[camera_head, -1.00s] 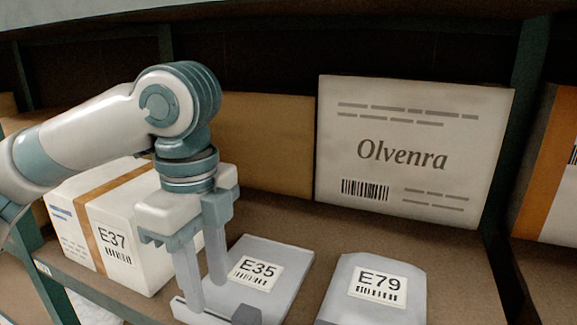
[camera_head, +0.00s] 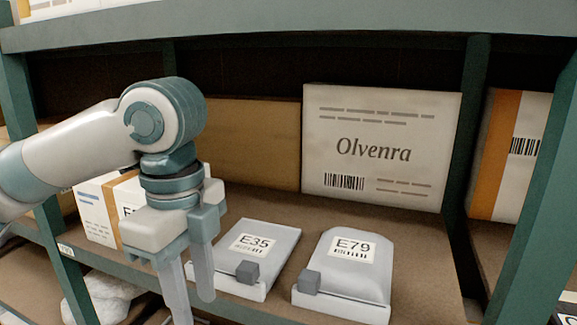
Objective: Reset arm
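My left arm comes in from the left, and my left gripper (camera_head: 192,305) points down in front of the shelf edge. Its two fingers are apart with nothing seen between them; the lower tip of one runs near the bottom of the picture. The gripper is just left of a grey-white package labelled E35 (camera_head: 256,243) and partly covers a white box with an orange band (camera_head: 97,212) behind it. My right gripper does not show.
A package labelled E79 (camera_head: 352,262) lies right of E35. A white Olvenra box (camera_head: 375,150) and a brown box (camera_head: 255,145) stand behind. Green uprights (camera_head: 540,215) and an upper shelf beam (camera_head: 300,38) bound the bay. A pale wrapped thing (camera_head: 100,297) lies lower left.

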